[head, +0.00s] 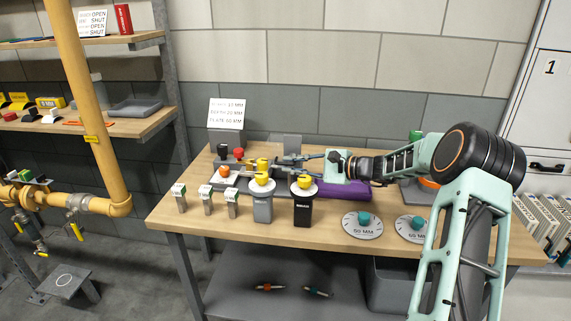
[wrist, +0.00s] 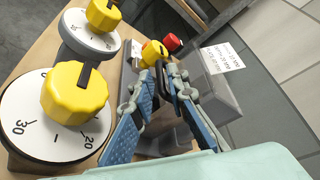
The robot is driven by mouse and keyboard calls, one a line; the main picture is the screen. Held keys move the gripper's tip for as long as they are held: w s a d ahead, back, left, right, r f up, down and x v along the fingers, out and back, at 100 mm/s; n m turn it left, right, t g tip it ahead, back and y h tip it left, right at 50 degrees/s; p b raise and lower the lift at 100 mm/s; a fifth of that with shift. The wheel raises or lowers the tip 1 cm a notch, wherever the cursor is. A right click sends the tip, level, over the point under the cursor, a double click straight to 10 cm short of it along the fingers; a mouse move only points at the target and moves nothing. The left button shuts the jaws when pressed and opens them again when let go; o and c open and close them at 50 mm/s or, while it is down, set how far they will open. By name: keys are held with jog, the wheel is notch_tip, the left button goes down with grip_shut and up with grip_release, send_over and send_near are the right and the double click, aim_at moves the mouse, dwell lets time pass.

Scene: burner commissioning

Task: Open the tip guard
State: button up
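My gripper (wrist: 167,72), with blue-padded fingers, reaches over the back of the workbench. Its fingertips are close together around a narrow dark handle-like piece (wrist: 168,86) in the wrist view. This piece stands in front of a grey block (wrist: 212,92) and may belong to the tip guard, but I cannot tell for sure. A yellow knob (wrist: 153,52) and a red knob (wrist: 172,43) are just beyond the fingertips. In the head view my gripper (head: 290,160) partly hides this small fixture.
Two yellow-knobbed dials (head: 262,182) (head: 303,184) stand on posts close to my gripper. A sign (head: 226,113) stands behind. A purple block (head: 345,191) lies under my wrist. Discs with teal knobs (head: 363,222) lie at the front right. Small labelled posts (head: 179,197) stand front left.

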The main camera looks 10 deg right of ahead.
jog(key=shift+x, duration=1.2)
grip_shut()
jog(key=shift+r, duration=0.1)
